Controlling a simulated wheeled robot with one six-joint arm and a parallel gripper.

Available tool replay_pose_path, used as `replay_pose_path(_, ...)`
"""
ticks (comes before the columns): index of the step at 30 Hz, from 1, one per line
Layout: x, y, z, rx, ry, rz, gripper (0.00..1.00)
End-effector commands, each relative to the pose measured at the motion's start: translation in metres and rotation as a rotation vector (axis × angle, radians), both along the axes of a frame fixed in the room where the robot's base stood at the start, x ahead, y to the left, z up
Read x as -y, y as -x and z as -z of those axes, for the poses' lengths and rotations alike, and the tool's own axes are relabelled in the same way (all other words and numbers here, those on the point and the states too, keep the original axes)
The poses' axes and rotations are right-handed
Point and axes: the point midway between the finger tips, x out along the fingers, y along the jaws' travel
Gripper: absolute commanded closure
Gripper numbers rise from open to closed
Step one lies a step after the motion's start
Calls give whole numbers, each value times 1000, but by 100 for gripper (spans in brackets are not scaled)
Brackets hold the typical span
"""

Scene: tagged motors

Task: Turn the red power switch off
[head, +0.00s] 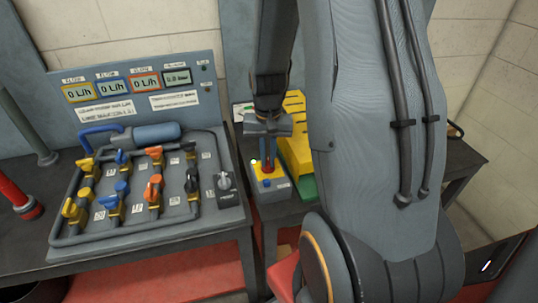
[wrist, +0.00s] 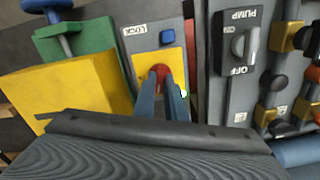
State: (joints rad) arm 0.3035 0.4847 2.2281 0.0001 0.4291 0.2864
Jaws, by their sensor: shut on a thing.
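The red power switch (wrist: 159,71) sits on a yellow plate (wrist: 174,58) on a grey box labelled LOCK. My gripper (wrist: 161,84) is shut on the red switch, with its two blue-grey fingers on either side of it in the wrist view. The fingers hide part of the switch, so its exact angle is hard to tell. In the head view my gripper (head: 267,158) reaches straight down onto the box (head: 273,190), and only a little red shows there.
A pump knob (wrist: 244,43) marked ON and OFF is on a panel to the right in the wrist view. A yellow block (head: 294,140) stands close beside the box. A pipe board with several coloured valves (head: 135,190) and a display panel (head: 130,88) are at left.

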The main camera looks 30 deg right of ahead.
Motion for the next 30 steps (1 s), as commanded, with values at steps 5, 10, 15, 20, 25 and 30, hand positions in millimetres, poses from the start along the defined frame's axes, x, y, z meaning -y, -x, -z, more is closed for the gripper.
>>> replay_pose_path(5,0,0,-2,-1,-1,-133,100)
replay_pose_path(10,0,0,-2,0,0,-229,100)
replay_pose_path(15,0,0,-1,1,0,-289,100)
replay_pose_path(20,0,-1,-1,1,0,-317,100)
replay_pose_path(25,0,-1,-1,2,1,-327,100)
replay_pose_path(30,0,-1,-1,2,1,-327,100)
